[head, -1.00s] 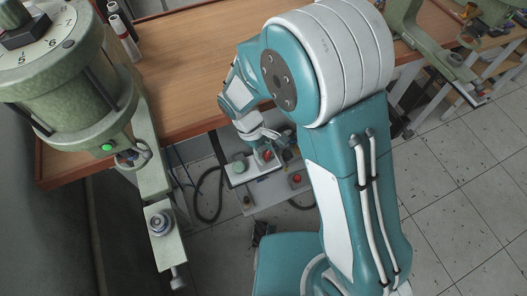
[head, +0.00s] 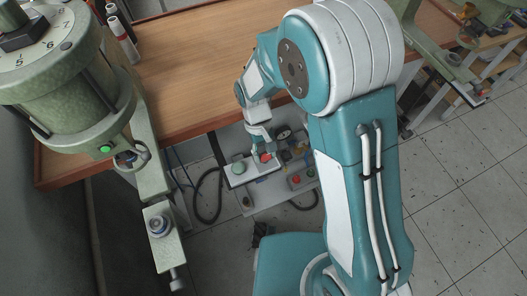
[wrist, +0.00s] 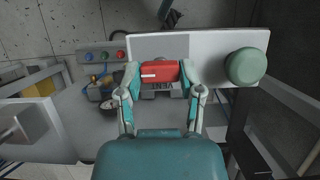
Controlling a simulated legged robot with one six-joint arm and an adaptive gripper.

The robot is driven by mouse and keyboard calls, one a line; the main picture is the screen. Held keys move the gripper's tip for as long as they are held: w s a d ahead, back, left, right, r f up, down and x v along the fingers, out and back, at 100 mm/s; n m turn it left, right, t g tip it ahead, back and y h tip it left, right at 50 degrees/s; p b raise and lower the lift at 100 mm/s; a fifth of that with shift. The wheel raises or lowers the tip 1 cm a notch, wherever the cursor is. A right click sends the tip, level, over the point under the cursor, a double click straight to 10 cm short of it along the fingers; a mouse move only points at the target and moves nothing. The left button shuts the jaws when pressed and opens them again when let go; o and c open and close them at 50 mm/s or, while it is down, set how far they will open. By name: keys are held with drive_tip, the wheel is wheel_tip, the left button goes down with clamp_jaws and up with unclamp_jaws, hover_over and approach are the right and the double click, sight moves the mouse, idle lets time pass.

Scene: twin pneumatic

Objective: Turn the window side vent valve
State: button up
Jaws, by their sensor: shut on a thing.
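A red valve handle (wrist: 160,71) with a white mark sits on a white panel plate (wrist: 200,46). Upside-down lettering that seems to read VENT shows beside it. My gripper (wrist: 160,80) has one finger on each end of this handle and is shut on it. In the head view my gripper (head: 261,147) reaches down to the panel below the bench, where a bit of the red handle (head: 265,157) shows. I cannot tell which is window side.
A large green knob (wrist: 245,67) stands on the same plate, right of the handle. A gauge (wrist: 110,104) and small coloured buttons (wrist: 104,55) are at the left. The wooden bench top (head: 190,70) and a green machine (head: 65,80) stand near my arm.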

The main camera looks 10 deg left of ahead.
drive_tip(key=shift+w, duration=0.1)
idle(0.3)
drive_tip(key=o, duration=1.1)
drive_tip(key=shift+d, duration=0.1)
drive_tip(key=shift+o, duration=0.2)
drive_tip(key=v, duration=1.2)
